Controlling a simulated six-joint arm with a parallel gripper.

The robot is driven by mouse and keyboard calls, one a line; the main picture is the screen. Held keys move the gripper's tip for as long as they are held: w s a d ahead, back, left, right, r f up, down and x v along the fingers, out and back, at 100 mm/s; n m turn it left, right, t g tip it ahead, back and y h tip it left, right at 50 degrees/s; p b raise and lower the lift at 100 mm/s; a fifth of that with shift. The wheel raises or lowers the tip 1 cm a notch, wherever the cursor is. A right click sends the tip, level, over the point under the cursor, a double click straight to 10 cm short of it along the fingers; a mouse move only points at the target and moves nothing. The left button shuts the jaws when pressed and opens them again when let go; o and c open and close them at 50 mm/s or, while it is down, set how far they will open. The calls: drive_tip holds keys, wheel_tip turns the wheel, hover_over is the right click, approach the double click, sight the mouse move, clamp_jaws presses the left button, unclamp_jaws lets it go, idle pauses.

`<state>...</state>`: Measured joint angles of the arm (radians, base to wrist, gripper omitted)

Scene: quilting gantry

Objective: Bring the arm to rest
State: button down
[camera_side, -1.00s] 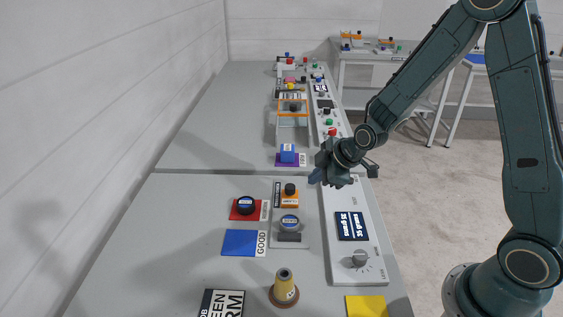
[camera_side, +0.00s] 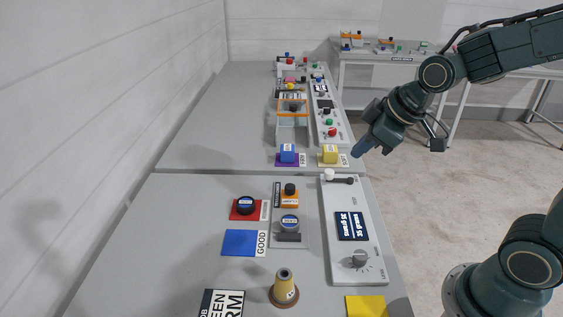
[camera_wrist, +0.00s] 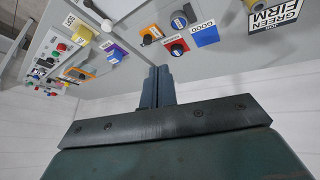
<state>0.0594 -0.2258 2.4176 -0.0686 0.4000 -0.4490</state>
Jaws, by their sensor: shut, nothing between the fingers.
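My gripper (camera_side: 360,148) is shut and empty. In the side view it hangs in the air right of the bench edge, beside the yellow block (camera_side: 330,154) and apart from it. In the wrist view the closed fingers (camera_wrist: 157,85) point up the picture, with the bench beyond them. The grey control panel (camera_side: 345,263) with a white-knobbed lever (camera_side: 329,175), a display (camera_side: 352,226) and a dial (camera_side: 360,259) lies below and left of my gripper.
The bench holds a blue block (camera_side: 288,153), a blue square (camera_side: 240,243), a black knob on red (camera_side: 246,205), an orange-based knob (camera_side: 290,195), a thread cone (camera_side: 284,288) and a yellow square (camera_side: 367,307). Floor (camera_side: 440,200) is clear to the right. A second table (camera_side: 400,58) stands behind.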

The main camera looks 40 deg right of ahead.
drive_tip(key=s+r+m, duration=0.2)
drive_tip(key=s, duration=0.5)
drive_tip(key=s+r+m, duration=0.3)
drive_tip(key=s, duration=0.4)
drive_tip(key=shift+s+g, duration=0.2)
drive_tip(key=shift+g, duration=0.2)
